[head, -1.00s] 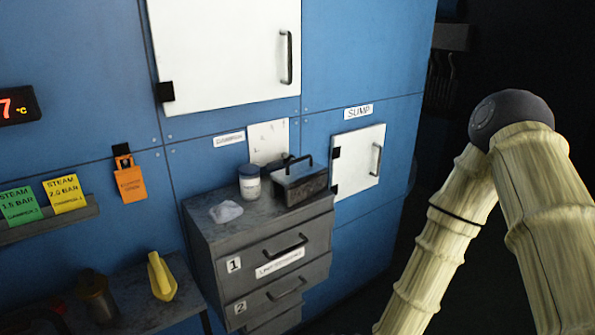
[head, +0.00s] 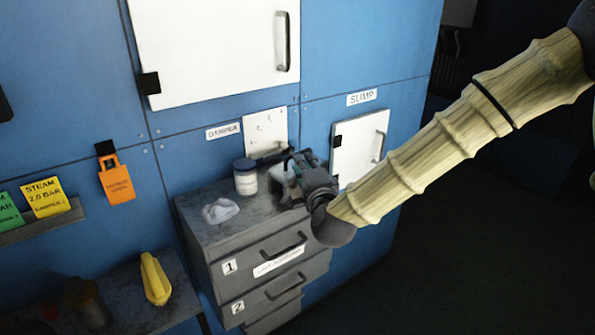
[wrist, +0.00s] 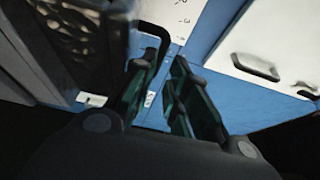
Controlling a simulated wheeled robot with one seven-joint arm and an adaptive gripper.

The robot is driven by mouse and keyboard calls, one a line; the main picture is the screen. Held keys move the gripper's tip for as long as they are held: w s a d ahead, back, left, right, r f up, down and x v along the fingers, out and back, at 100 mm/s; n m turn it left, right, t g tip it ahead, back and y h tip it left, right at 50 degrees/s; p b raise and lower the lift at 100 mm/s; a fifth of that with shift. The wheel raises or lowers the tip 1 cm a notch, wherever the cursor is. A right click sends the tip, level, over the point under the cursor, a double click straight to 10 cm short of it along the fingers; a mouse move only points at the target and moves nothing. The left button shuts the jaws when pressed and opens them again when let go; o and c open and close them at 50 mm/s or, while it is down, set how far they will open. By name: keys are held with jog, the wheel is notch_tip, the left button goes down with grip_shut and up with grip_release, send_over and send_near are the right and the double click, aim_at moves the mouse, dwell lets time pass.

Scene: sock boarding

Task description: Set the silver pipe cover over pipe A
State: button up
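I cannot make out the silver pipe cover or pipe A in either view. My gripper (head: 282,172) is over the back right of the grey cabinet top, where it covers most of a dark lidded box. In the wrist view the two dark green fingers (wrist: 160,92) stand apart with a gap between them. A black handle (wrist: 158,33) curves just beyond the left finger's tip. A dark, blurred, mottled surface (wrist: 70,40) fills the upper left there. I cannot tell whether the fingers touch the handle.
The grey drawer cabinet (head: 240,255) stands against the blue wall (head: 205,90). A white-labelled jar (head: 245,178) and a crumpled pale cloth (head: 220,211) lie left of my gripper. A yellow object (head: 155,278) sits on the lower bench. The SUMP door (head: 358,145) is to the right.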

jog(key=shift+p+x, duration=0.55)
jog(key=shift+x, duration=0.65)
jog(key=shift+p+x, duration=0.8)
jog(key=shift+x, duration=1.3)
jog(key=shift+f, duration=0.1)
grip_shut()
